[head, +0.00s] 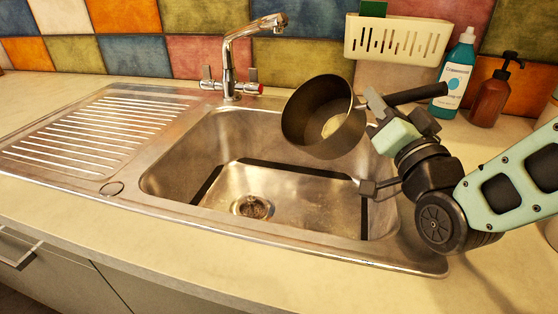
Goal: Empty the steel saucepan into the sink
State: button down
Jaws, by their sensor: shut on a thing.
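The saucepan (308,112), dark in this light, is held in the air over the back right part of the steel sink (290,195). It is tilted, its open mouth facing left and toward me. A small pale patch (333,126) shows inside it near the lower right wall; I cannot tell whether it is contents or a reflection. My gripper (376,106) is at the right of the pan, shut on its handle close to the pan body. The handle's far end points right. The sink bowl shows a drain (251,207) and no visible poured matter.
A chrome tap (232,60) stands behind the sink, its spout left of the pan. A white slotted rack (397,40) hangs on the tiled wall. A teal bottle (453,75) and a brown pump bottle (492,95) stand behind my arm. The ribbed drainboard (85,135) is clear.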

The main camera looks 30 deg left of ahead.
jog(key=w+d+m+h+p, duration=0.3)
jog(key=w+d+m+p, duration=0.1)
jog(key=w+m, duration=0.6)
jog(key=shift+d+r+g+h+p, duration=0.15)
jog(key=shift+d+g+h+p, duration=0.2)
jog(key=shift+d, duration=0.35)
